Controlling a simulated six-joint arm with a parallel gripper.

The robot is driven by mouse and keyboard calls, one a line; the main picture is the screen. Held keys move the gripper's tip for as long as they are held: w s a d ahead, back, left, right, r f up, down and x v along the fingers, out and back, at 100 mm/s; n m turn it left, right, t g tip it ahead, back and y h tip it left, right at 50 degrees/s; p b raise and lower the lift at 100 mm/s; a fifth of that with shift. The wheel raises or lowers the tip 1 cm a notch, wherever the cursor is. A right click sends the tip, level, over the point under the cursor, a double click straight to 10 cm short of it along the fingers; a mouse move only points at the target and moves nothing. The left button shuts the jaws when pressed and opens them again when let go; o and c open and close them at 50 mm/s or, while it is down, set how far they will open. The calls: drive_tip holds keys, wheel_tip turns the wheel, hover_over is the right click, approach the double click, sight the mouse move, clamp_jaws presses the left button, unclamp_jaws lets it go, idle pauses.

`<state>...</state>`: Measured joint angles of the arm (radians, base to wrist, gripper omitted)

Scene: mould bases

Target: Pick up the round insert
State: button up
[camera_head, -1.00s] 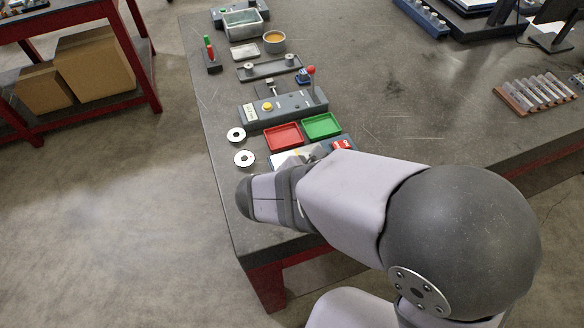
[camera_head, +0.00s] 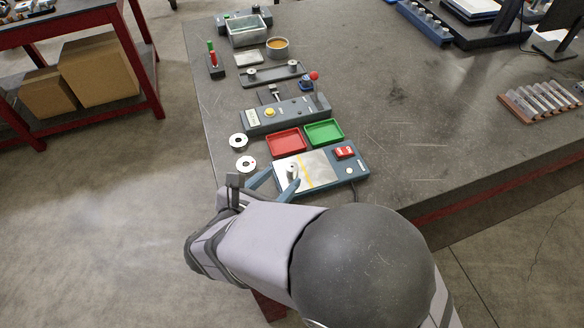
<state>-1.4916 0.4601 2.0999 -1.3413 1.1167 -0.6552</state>
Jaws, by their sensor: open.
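A small round metal piece (camera_head: 291,169), which looks like the round insert, stands on the light plate of a grey-blue device (camera_head: 318,172). My gripper (camera_head: 284,176) reaches in from the lower left, with its two blue-grey fingers spread apart. The fingertips are at the plate's left part, close to the small piece. I cannot tell whether they touch it or how high they are. Nothing shows held in the fingers.
A red tray (camera_head: 286,141) and a green tray (camera_head: 324,132) sit just behind the device. The table's (camera_head: 420,110) middle is largely clear.

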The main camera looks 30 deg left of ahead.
sight(289, 171)
drive_tip(key=shift+w+d+f+p, duration=0.1)
drive_tip(key=shift+w+p, duration=0.3)
drive_tip(key=shift+w, duration=0.1)
drive_tip(key=shift+p+x, duration=0.7)
drive_tip(key=shift+x, duration=1.4)
clamp_jaws()
